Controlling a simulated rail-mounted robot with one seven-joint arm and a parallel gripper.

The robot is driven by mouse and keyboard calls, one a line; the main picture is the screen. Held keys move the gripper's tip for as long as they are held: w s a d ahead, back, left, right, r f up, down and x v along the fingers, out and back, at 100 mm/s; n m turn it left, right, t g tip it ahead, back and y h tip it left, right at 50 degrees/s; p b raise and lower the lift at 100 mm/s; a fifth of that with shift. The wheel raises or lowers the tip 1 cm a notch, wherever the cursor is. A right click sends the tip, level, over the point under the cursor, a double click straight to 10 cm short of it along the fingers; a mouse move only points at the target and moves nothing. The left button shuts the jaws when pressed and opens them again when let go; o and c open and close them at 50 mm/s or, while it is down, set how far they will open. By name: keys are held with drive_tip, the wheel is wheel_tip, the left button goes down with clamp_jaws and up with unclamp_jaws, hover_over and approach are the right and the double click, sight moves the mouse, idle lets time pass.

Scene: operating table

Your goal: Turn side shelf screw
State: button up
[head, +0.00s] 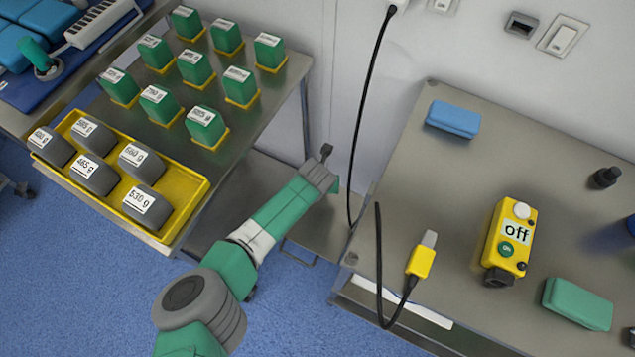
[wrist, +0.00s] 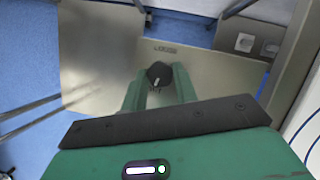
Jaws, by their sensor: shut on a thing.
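A dark round screw knob (wrist: 159,72) with a pale mark shows in the wrist view, on a grey metal shelf (wrist: 104,60). Small dark lettering, too blurred to read, is on the metal just beyond it. My gripper (wrist: 160,82) is shut on the knob, one green finger on each side. In the head view my gripper (head: 322,176) reaches into the gap between the two tables, over the low metal shelf (head: 262,187). The knob cannot be made out clearly there.
The left table bears green blocks (head: 202,126) and a yellow tray (head: 186,213) of grey weights. The right table (head: 400,150) holds a yellow "off" box (head: 495,265) and a yellow plug (head: 420,262). A black cable (head: 365,105) hangs close right of my gripper.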

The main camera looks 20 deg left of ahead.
drive_tip(key=n+y+p, duration=0.1)
drive_tip(key=n, duration=0.2)
drive_tip(key=shift+d+g, duration=0.15)
drive_tip(key=shift+g, duration=0.25)
drive_tip(key=n+g+y, duration=0.1)
drive_tip(key=n, duration=0.2)
drive_tip(key=shift+w+f+n, duration=0.1)
drive_tip(key=shift+w+n, duration=0.05)
drive_tip(key=shift+n, duration=0.25)
drive_tip(key=n+b, duration=0.1)
drive_tip(key=n, duration=0.1)
drive_tip(key=n+g+y+b, duration=0.1)
drive_tip(key=n+b, duration=0.1)
drive_tip(key=n, duration=0.1)
drive_tip(key=shift+w+d+f+g, duration=0.1)
drive_tip(key=shift+w+g, duration=0.05)
drive_tip(key=shift+g, duration=0.15)
drive_tip(key=shift+n+g+b, duration=0.5)
drive_tip(key=shift+n+b, duration=0.5)
drive_tip(key=shift+n, duration=0.3)
drive_tip(key=shift+r, duration=0.2)
drive_tip(key=o, duration=1)
